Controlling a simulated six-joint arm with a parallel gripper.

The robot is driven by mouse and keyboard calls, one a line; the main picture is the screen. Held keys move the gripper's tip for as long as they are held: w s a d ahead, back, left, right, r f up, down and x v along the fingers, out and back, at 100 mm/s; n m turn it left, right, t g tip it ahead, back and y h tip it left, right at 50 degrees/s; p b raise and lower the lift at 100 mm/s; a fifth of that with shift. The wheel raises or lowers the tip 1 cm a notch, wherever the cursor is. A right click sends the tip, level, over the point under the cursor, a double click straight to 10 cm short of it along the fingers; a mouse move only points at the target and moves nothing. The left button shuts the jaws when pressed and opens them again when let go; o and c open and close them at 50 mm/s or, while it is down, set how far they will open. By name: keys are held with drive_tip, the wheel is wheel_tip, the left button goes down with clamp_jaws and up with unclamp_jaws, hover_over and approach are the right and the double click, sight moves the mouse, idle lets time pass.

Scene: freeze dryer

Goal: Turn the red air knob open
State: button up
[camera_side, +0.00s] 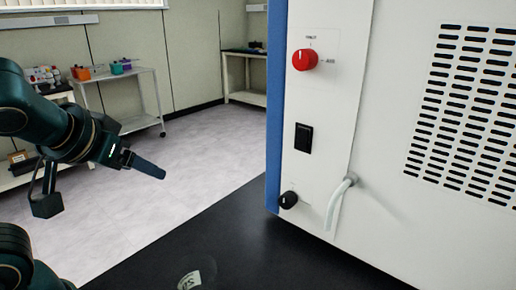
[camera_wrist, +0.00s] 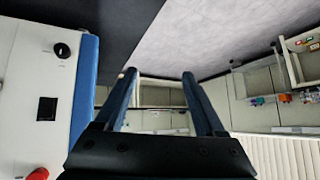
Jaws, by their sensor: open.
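The red air knob (camera_side: 305,59) is on the upper part of the white side panel of the freeze dryer (camera_side: 385,110). In the wrist view the red knob (camera_wrist: 38,174) is cut off by the bottom left edge. My gripper (camera_side: 160,172) is left of the machine in the side view, apart from the knob and lower in the picture. In the wrist view my gripper (camera_wrist: 159,74) has its two blue fingers spread with nothing between them. The small lettering around the knob is too blurred to read fully.
Below the knob are a black switch (camera_side: 303,137), a black knob (camera_side: 289,200) and a pale hose (camera_side: 337,208). A blue edge (camera_side: 276,110) runs along the machine. The black bench (camera_side: 260,255) is mostly clear. Shelves with coloured items (camera_side: 120,66) stand behind.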

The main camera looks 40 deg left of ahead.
sight(300, 61)
drive_tip(key=w+d+r+m+t+y, duration=0.1)
drive_tip(key=w+d+r+t, duration=0.1)
drive_tip(key=w+r+t, duration=0.75)
drive_tip(key=w+d+r+m+h, duration=0.1)
drive_tip(key=w+d+r+m, duration=0.1)
drive_tip(key=d, duration=0.2)
drive_tip(key=w+d+r+m+h, duration=0.1)
drive_tip(key=w+d+r+h, duration=0.1)
drive_tip(key=d, duration=0.3)
drive_tip(key=w+d+r+m+h, duration=0.1)
drive_tip(key=w+d+m+h, duration=0.1)
drive_tip(key=d, duration=0.3)
drive_tip(key=shift+w+d+r+m+t, duration=0.1)
drive_tip(key=shift+d+r+m+t, duration=0.1)
drive_tip(key=shift+r+m+t, duration=0.15)
drive_tip(key=shift+w+r, duration=0.1)
drive_tip(key=shift+w, duration=2.35)
clamp_jaws()
